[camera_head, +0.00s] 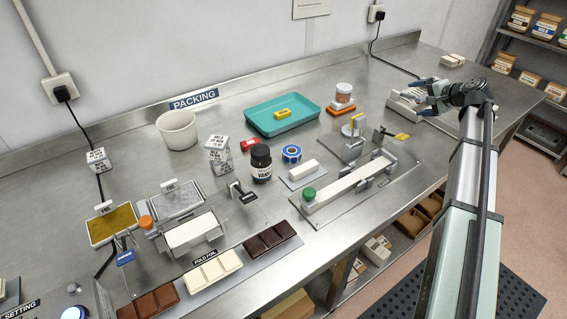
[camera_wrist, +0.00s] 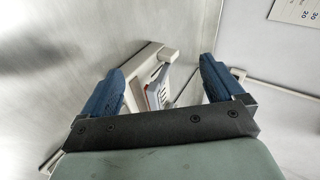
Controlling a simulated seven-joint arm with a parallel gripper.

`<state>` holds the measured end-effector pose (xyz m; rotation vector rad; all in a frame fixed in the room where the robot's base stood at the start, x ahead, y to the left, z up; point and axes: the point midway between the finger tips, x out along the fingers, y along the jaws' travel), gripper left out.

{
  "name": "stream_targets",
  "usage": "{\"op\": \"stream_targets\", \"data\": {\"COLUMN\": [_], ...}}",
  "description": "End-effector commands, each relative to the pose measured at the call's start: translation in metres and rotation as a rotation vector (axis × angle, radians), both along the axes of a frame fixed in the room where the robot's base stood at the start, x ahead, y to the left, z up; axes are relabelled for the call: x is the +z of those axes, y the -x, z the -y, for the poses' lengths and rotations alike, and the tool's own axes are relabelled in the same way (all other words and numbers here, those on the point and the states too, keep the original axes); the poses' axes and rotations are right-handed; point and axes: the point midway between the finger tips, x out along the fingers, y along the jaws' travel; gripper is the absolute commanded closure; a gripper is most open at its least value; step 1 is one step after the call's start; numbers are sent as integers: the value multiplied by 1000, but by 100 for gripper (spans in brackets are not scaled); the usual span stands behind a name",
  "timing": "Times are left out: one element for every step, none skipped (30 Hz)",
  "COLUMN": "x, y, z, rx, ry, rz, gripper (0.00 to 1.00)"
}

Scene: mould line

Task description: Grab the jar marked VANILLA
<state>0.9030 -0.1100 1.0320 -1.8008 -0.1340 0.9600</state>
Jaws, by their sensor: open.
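A dark jar (camera_head: 261,163) with a black lid and a white label stands upright near the middle of the bench in the head view. Its label appears to read VANI, with the rest turned away. My gripper (camera_head: 431,96) is at the back right of the bench, well to the right of the jar. In the wrist view, my gripper's (camera_wrist: 165,88) two blue fingers are wide apart, with nothing held between them. Beyond them is a pale device (camera_wrist: 150,77) with a card-like part. The jar is not in the wrist view.
A blue-and-white tape roll (camera_head: 292,154) and a small red item (camera_head: 249,144) stand close to the jar. White boxes (camera_head: 217,153) are stacked to its left. A teal tray (camera_head: 283,115) lies behind. A long white channel fixture (camera_head: 348,186) is to the right.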

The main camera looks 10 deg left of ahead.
Motion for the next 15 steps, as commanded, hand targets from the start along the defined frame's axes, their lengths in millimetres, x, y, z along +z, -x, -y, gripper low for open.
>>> {"op": "stream_targets", "data": {"x": [1,0,-1,-1,-1,-1,-1,-1,-1,-1,-1,0,0,1,2], "y": [1,2,5,7,10,14,17,21,26,30,35,41,46,52,59], "z": [-29,-44,-63,-77,-91,-109,-123,-135,-153,-166,-178,-194,-206,-218,-233], "rx": [33,48,66,79,92,107,117,125,136,142,147,155,156,159,160], "ry": [5,10,15,19,26,33,41,48,57,66,74,86,97,105,119], "rz": [-39,-65,-100,-126,-152,-186,-211,-238,-272,-298,-323,-357,-381,-407,-439], "gripper": [5,5,5,5,5,5,5,5,5,5,5,5,5,5,5]}}
